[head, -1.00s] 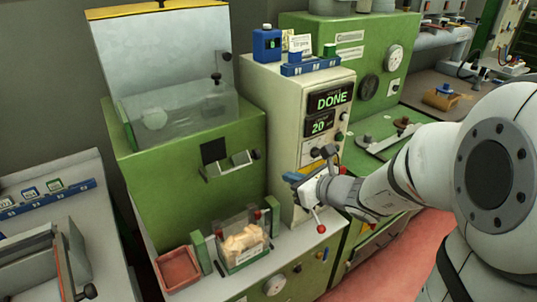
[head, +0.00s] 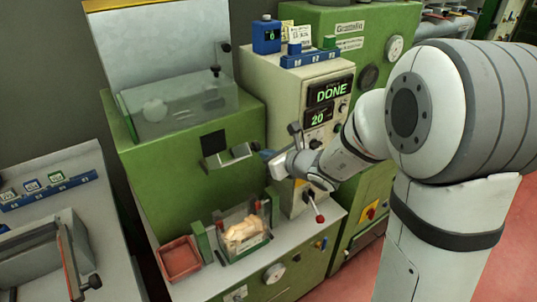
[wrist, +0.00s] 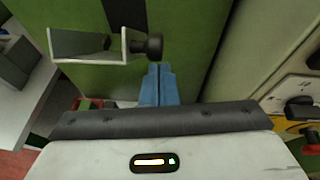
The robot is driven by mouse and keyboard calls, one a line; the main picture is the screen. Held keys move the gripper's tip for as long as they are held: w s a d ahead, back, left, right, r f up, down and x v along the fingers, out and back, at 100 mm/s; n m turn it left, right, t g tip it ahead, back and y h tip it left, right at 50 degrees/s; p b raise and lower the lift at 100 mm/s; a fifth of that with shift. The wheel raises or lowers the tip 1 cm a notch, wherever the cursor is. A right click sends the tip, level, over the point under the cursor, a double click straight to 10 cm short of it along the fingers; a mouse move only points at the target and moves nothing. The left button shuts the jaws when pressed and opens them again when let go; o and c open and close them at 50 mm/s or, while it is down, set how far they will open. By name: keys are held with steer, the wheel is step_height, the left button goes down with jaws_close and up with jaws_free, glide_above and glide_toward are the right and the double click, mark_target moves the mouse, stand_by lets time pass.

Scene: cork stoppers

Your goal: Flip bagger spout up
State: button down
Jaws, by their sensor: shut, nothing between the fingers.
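The bagger spout (head: 228,157) is a grey metal channel on the front of the green bagger machine (head: 165,185), with a dark knob at its right end. In the wrist view the spout (wrist: 88,46) sticks out level at the upper left, and its black knob (wrist: 150,46) faces right. My gripper (head: 267,155) is just right of the spout in the head view. In the wrist view its blue fingers (wrist: 158,82) are shut together and empty, just below the knob in the picture. I cannot tell whether they touch it.
A clear holder with a filled bag (head: 243,235) stands below the spout, beside a red tray (head: 180,260). A cream control box (head: 305,95) reading DONE and 20 stands close right of my gripper. A red-tipped lever (head: 319,217) is below my wrist.

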steer(key=shift+r, duration=0.1)
steer(key=shift+w+r+g+p, duration=0.2)
steer(key=shift+r+g+p, duration=0.15)
steer(key=shift+p, duration=0.7)
